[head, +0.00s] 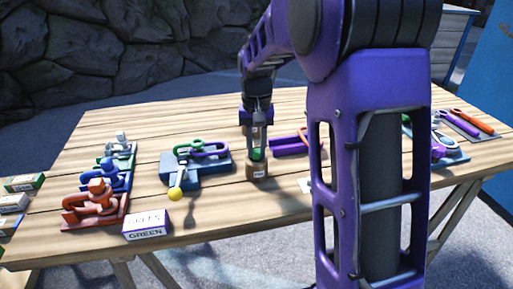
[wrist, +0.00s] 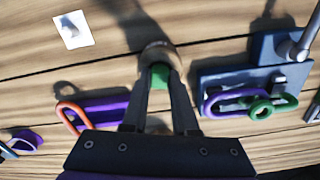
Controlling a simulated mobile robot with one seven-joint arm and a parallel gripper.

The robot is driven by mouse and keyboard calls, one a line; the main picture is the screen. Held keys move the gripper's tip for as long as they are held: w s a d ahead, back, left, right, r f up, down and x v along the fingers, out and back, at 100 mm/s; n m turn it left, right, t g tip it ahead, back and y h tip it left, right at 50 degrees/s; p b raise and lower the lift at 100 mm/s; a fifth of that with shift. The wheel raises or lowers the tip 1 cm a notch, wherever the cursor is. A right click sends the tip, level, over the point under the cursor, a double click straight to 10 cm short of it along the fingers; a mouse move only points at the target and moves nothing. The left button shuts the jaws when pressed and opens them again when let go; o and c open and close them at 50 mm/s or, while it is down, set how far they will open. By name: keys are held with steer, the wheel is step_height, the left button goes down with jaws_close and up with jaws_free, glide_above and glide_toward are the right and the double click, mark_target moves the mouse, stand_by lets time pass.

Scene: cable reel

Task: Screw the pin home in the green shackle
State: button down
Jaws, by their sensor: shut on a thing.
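My gripper (head: 257,148) points down over a small wooden cylinder (head: 257,171) with a white label, near the table's middle. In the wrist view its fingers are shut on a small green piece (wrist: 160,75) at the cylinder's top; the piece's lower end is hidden. I cannot tell whether it is the pin. Left of the gripper is a blue fixture (head: 207,178) bearing green parts (head: 181,151) and a purple loop (head: 213,150). The wrist view shows the purple loop (wrist: 228,102) beside a green ring (wrist: 262,111).
Green, blue and red blocks (head: 95,208) with shackles stand at the left. A box marked GREEN (head: 146,225) is at the front. A purple-and-orange shackle (head: 290,145) lies close right of the gripper. A white card (wrist: 73,30) lies on the table. More shackles and tools are far right.

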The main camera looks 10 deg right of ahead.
mark_target(256, 150)
steer(key=shift+r+p, duration=2.8)
steer(key=shift+r, duration=0.35)
